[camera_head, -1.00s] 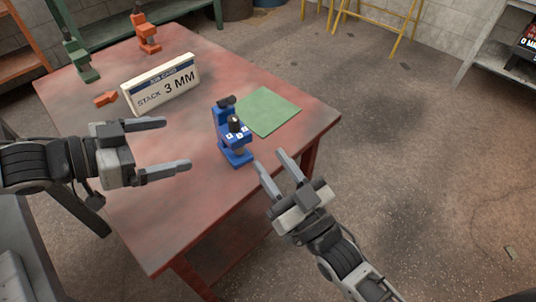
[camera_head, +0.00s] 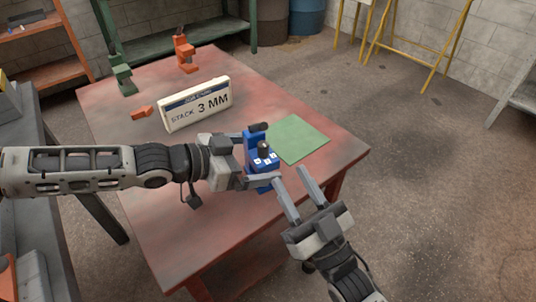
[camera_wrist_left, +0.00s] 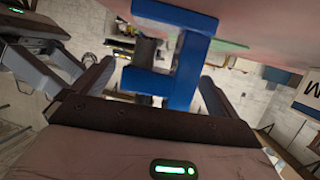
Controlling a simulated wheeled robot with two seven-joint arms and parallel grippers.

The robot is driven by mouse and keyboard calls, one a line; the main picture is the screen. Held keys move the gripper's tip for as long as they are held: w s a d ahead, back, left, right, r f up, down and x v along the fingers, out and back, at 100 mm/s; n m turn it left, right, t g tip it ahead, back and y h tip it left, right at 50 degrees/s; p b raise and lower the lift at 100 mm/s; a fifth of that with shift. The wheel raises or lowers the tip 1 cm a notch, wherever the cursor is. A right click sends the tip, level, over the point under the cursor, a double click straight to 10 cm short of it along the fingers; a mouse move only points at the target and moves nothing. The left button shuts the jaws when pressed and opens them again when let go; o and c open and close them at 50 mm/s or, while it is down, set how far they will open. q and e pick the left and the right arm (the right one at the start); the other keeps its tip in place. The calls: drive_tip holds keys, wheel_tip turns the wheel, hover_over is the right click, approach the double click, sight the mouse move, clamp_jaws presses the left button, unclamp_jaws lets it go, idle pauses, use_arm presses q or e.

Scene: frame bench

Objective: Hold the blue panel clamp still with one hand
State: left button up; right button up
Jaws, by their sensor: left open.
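The blue panel clamp (camera_head: 255,148) stands upright on the red table (camera_head: 200,235), by the table's near right side. In the left wrist view the clamp (camera_wrist_left: 186,72) shows between the two fingers. My left gripper (camera_head: 258,158) is open at the clamp, with fingers on either side of it; its far finger is partly hidden in the head view. In the left wrist view, gaps show beside the clamp, so the left gripper (camera_wrist_left: 158,88) is not closed on it. My right gripper (camera_head: 290,178) is open and empty, just right of and nearer than the clamp.
A green square (camera_head: 300,138) lies flat right behind the clamp. A "STACK 3 MM" sign (camera_head: 195,105) stands further left. An orange clamp (camera_head: 185,52), a green clamp (camera_head: 121,75) and a small orange piece (camera_head: 142,113) are at the far left. The front of the table is bare.

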sight(268, 156)
use_arm(q)
drive_tip(key=shift+x, duration=1.65)
drive_tip(key=c, duration=1.3)
